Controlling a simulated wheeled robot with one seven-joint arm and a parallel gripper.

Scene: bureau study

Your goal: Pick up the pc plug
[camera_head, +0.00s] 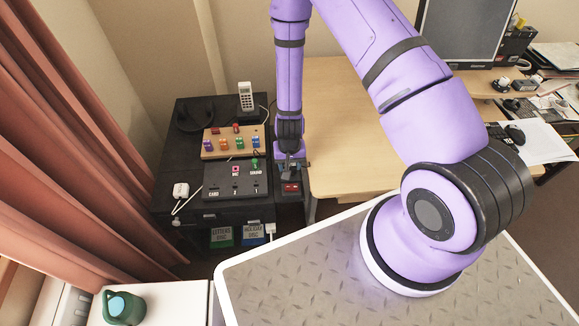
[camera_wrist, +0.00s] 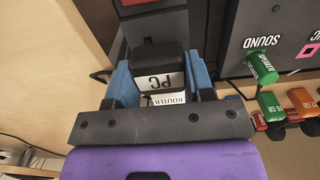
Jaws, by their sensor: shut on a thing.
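The pc plug (camera_wrist: 160,62) is a black block with a white "PC" label, between the blue fingers of my gripper (camera_wrist: 162,82) in the wrist view. My gripper is shut on it. The plug is at a dark power strip (camera_wrist: 150,22); whether it is seated or lifted clear I cannot tell. A white "ROUTER" label (camera_wrist: 167,99) shows just below the plug. In the head view my gripper (camera_head: 291,168) points down beside the cabinet, over the strip with red switches (camera_head: 291,188); the plug is hidden there.
A green speaker plug (camera_wrist: 262,68) is near. A wooden desk (camera_head: 345,140) is close on the right.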

